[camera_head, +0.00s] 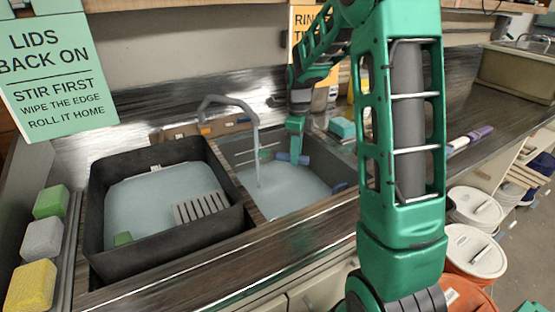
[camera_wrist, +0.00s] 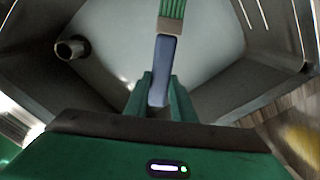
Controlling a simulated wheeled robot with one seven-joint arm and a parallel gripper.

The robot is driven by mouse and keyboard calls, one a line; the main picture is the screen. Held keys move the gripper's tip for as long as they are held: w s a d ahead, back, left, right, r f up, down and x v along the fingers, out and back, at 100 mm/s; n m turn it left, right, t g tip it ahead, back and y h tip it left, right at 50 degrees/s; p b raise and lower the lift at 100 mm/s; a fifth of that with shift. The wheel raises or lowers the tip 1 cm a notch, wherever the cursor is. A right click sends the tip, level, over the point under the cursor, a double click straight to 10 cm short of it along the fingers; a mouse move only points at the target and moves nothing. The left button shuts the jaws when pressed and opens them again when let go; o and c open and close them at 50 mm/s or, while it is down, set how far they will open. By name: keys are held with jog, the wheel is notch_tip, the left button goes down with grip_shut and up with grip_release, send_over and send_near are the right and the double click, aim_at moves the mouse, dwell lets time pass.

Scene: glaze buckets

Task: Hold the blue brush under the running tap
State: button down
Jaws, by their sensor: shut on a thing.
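My gripper (camera_head: 294,156) is over the right basin, shut on the blue handle of the brush (camera_head: 300,159). The brush lies about level, with its green bristles pointing left.
A black tub (camera_head: 96,205) of pale water with a grey grate (camera_head: 200,207) stands left of the basin. Green, grey and yellow blocks (camera_head: 42,240) line the far left. A teal block (camera_head: 342,127) sits behind the basin's right side. Lidded buckets (camera_head: 474,250) stand at right.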

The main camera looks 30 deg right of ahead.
jog(key=shift+a, duration=0.1)
jog(key=shift+a, duration=0.45)
jog(key=shift+d, duration=0.2)
jog(key=shift+d, duration=0.45)
jog(key=shift+s, duration=0.15)
jog(key=s, duration=0.7)
jog(key=shift+s+a, duration=0.35)
jog(key=shift+a, duration=0.05)
dwell(1.4)
jog(key=s+r, duration=0.4)
jog(key=s, duration=0.1)
jog(key=shift+a, duration=0.2)
